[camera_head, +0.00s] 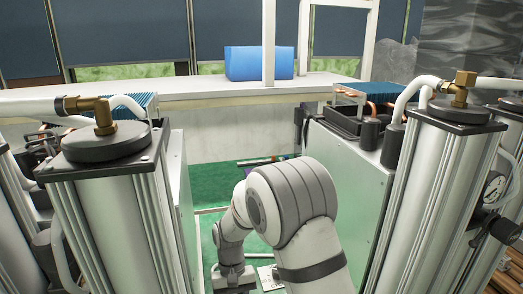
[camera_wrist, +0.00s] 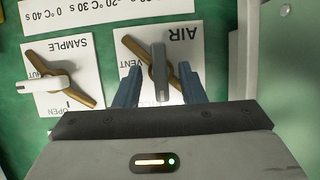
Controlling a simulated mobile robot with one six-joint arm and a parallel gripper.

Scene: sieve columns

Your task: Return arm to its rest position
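My gripper (camera_wrist: 160,68) shows in the wrist view with its two blue-grey fingers apart. They stand on either side of the AIR valve's grey handle (camera_wrist: 160,80), with a gap visible on both sides. The handle points up and down in the picture, over a brass-coloured crosspiece on the white AIR plate (camera_wrist: 188,36). Depth between fingers and handle is hard to judge. In the head view my arm (camera_head: 290,205) bends down between two metal columns, and I cannot make out the fingers there.
Left of the AIR plate is the SAMPLE valve (camera_wrist: 58,80), its pale handle sideways. A label strip (camera_wrist: 95,12) lies above. Silver cylinders stand left (camera_head: 115,215) and right (camera_head: 435,190) of my arm, with hoses and brass fittings. A blue box (camera_head: 258,63) sits on the shelf behind.

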